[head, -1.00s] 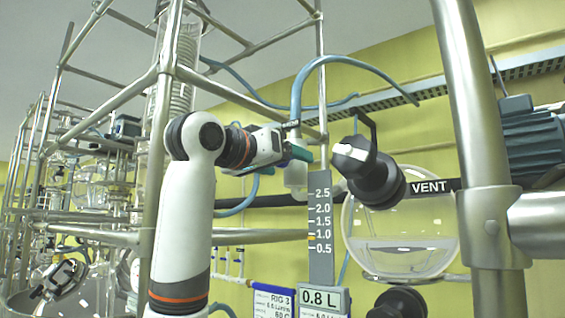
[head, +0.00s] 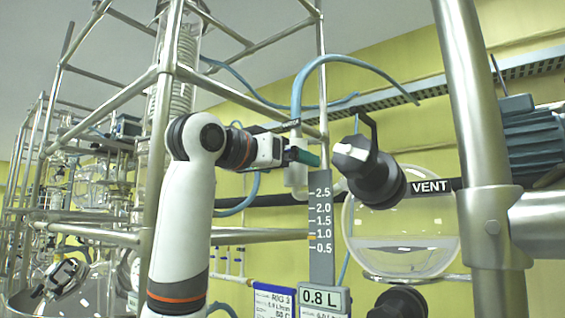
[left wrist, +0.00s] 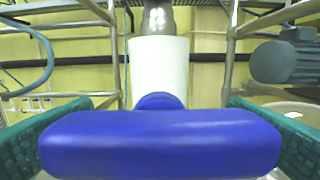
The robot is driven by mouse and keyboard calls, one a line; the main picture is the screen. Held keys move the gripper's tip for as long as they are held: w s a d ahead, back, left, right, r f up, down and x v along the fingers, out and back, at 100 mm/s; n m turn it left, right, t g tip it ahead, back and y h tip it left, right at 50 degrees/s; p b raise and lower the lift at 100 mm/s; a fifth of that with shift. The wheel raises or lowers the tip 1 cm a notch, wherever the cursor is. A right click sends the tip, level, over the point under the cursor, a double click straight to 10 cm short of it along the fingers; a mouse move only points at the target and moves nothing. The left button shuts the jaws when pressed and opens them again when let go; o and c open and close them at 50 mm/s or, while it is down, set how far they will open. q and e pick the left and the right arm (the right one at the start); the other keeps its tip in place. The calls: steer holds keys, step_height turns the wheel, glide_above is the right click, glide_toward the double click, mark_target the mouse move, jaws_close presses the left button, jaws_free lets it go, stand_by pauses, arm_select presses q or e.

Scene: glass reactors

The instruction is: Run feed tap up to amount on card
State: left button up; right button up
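My left gripper (head: 305,156) reaches in from the left, beside the dark vent valve. In the left wrist view, the blue tap handle (left wrist: 160,145) lies crosswise between my teal finger pads, its ends against them. A white cylinder (left wrist: 158,75) stands behind it. The handle cannot be made out in the head view. The grey scale (head: 321,265) runs from 0.5 to 2.5, with an orange mark near 1.0. The round glass vessel (head: 365,215) holds clear liquid (head: 405,257), its surface near the scale's lower marks. My right gripper is not in view.
The black vent valve (head: 375,180), labelled VENT, is close to the right of my left gripper. A thick steel post (head: 470,110) and a blue-grey motor (head: 535,135) stand at the right. Steel frame tubes and a blue hose (head: 296,90) surround the arm.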

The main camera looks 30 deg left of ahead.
arm_select(q)
steer(key=s+a+b, duration=0.1)
steer(key=s+b, duration=0.4)
steer(key=s, duration=0.7)
steer(key=shift+s+b, duration=0.1)
steer(key=shift+b, duration=0.2)
